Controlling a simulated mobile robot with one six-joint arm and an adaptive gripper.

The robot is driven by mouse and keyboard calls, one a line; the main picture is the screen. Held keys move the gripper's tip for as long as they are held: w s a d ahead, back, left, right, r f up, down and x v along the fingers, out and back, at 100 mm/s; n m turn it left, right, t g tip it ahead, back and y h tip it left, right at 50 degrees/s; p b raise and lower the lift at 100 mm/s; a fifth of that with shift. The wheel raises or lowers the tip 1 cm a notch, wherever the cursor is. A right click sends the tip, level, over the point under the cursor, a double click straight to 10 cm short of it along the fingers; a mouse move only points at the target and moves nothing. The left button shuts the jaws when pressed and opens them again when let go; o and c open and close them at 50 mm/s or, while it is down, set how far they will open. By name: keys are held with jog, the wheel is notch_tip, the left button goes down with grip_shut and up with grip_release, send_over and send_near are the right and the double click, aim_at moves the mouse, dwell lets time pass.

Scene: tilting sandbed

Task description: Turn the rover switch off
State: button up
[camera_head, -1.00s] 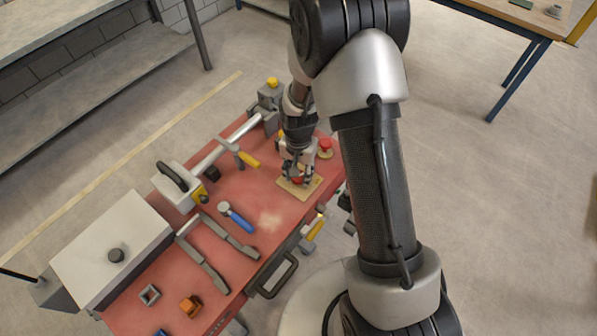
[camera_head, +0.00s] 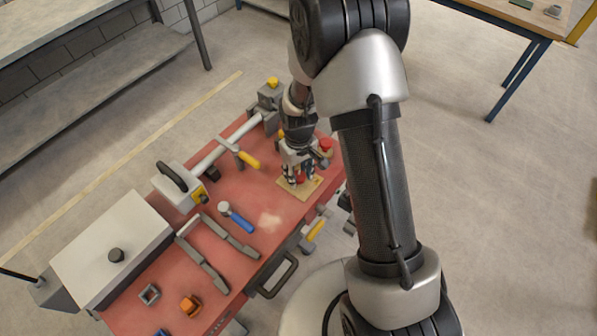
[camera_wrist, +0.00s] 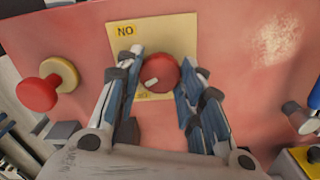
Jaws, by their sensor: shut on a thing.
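The rover switch is a round red knob (camera_wrist: 160,72) with a short white mark, on a yellow plate (camera_wrist: 180,30). In the wrist view the mark lies toward the knob's lower left. The letters at the plate's upper left look like "NO", perhaps "ON" upside down; a second label below the knob is partly hidden. My gripper (camera_wrist: 158,85) has a finger on each side of the knob and is shut on it. In the head view my gripper (camera_head: 298,178) is down at the plate (camera_head: 312,187), partly covering the red knob.
A red mushroom-shaped button (camera_wrist: 37,94) stands beside the plate, close to my gripper. On the red bench (camera_head: 190,250) lie a blue-handled tool (camera_head: 240,222), a yellow-handled lever (camera_head: 250,160) and a grey box (camera_head: 110,245). A drawer handle (camera_head: 278,276) sticks out in front.

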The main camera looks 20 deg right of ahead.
aim_at(298, 175)
jog(key=n, duration=0.3)
jog(key=shift+n, duration=0.5)
jog(key=o, duration=1.1)
notch_tip(298, 175, up, 12)
dwell(0.3)
dwell(0.4)
